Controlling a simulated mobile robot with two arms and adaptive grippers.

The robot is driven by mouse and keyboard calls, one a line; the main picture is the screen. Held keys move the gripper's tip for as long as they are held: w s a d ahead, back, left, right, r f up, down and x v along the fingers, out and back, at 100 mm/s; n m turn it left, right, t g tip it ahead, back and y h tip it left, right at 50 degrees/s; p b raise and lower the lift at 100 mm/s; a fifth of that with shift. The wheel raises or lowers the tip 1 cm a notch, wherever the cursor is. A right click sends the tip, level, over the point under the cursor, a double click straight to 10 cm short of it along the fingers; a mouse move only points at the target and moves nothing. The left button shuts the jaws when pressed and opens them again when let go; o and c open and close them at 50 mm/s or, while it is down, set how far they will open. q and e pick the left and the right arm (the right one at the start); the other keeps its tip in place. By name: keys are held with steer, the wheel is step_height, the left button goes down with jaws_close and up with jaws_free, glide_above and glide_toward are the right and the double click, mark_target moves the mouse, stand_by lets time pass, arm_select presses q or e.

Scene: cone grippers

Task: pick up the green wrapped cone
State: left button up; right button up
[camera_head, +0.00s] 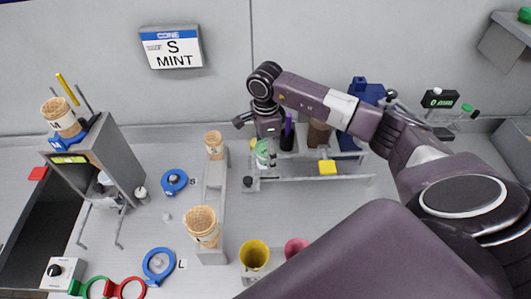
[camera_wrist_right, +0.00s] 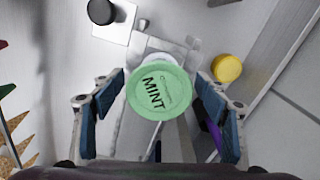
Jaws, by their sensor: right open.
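A green round top marked MINT (camera_wrist_right: 160,92) shows in the right wrist view, centred between the fingers. In the head view, a green and white item (camera_head: 264,152) stands just below my right gripper (camera_head: 265,138); its sides are mostly hidden, so I cannot tell whether it is a wrapped cone or a tub. My right gripper is open, with blue-padded fingers (camera_wrist_right: 160,105) on either side of the green top and a visible gap on each side. My left gripper is not in view.
Plain tan cones stand at the left (camera_head: 62,118), centre (camera_head: 214,145) and front (camera_head: 201,224). A yellow cup (camera_head: 254,255) and a pink cup (camera_head: 296,247) stand in front. A wall sign reads S MINT (camera_head: 174,48).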

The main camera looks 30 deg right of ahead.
steer(key=c, duration=0.9)
steer(key=shift+r, duration=0.1)
steer(key=shift+c, duration=0.3)
